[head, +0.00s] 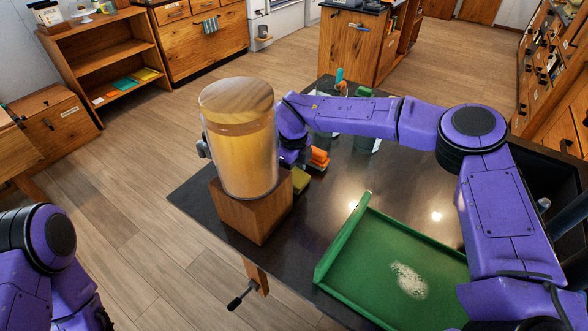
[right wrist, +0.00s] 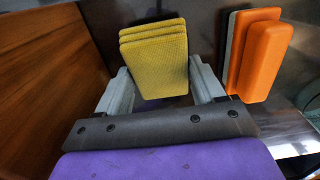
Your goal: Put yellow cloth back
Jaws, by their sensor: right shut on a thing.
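The yellow cloth (right wrist: 158,55) is a folded, layered, textured block between the two grey fingers of my right gripper (right wrist: 163,82) in the right wrist view. The right gripper is shut on it. In the head view a small part of the yellow cloth (head: 301,180) shows just right of the wooden block, low over the dark counter. The gripper there is mostly hidden behind the large jar and my wrist. I cannot tell whether the cloth touches the counter. My left arm shows at the lower left of the head view, but its gripper is out of view.
A large wood-lidded jar (head: 238,150) stands on a wooden block (head: 250,209) close left of my right gripper. A green tray (head: 350,270) with white grains is in front. A shelf (head: 88,63) stands far left.

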